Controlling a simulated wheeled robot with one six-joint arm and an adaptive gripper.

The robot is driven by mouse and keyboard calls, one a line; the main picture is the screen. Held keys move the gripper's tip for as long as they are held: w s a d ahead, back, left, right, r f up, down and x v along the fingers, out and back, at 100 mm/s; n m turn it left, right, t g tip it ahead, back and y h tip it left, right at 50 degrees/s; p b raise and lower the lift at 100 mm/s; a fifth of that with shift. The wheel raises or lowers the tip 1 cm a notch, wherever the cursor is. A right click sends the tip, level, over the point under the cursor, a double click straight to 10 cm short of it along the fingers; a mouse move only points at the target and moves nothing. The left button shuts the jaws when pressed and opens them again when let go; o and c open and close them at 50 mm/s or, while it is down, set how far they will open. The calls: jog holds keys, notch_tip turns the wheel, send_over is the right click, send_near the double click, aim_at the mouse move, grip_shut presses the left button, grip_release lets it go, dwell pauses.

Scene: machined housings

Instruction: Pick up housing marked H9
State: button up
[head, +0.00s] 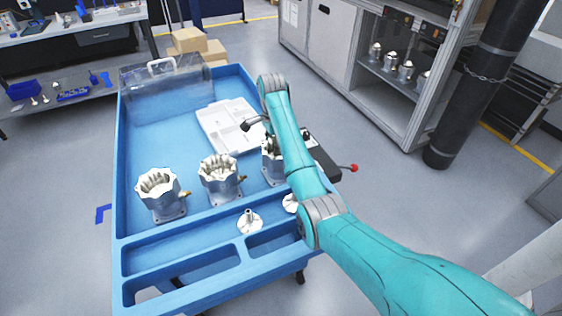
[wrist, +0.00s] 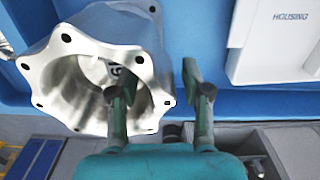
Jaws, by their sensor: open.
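Three silver machined housings stand upright on the blue cart: a left one (head: 160,194), a middle one (head: 219,178) and a right one (head: 268,168) partly hidden by my arm. No marks are readable on them in the head view. In the wrist view a housing (wrist: 60,68) fills the left side, its scalloped rim and bolt holes facing the camera. A dark character shows inside it, partly hidden and not clearly readable. My gripper (wrist: 157,88) is open: the left finger overlaps the housing's opening, the right finger is outside its rim. Contact cannot be told.
A white tray (head: 222,140) lies behind the housings; its "HOUSING" label shows in the wrist view (wrist: 290,16). Small flanged parts (head: 249,222) stand in the cart's front section. A clear bin (head: 165,82) is at the cart's back. The cart's (head: 155,118) back left floor is free.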

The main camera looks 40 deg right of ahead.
grip_shut()
jog(key=shift+r, duration=0.1)
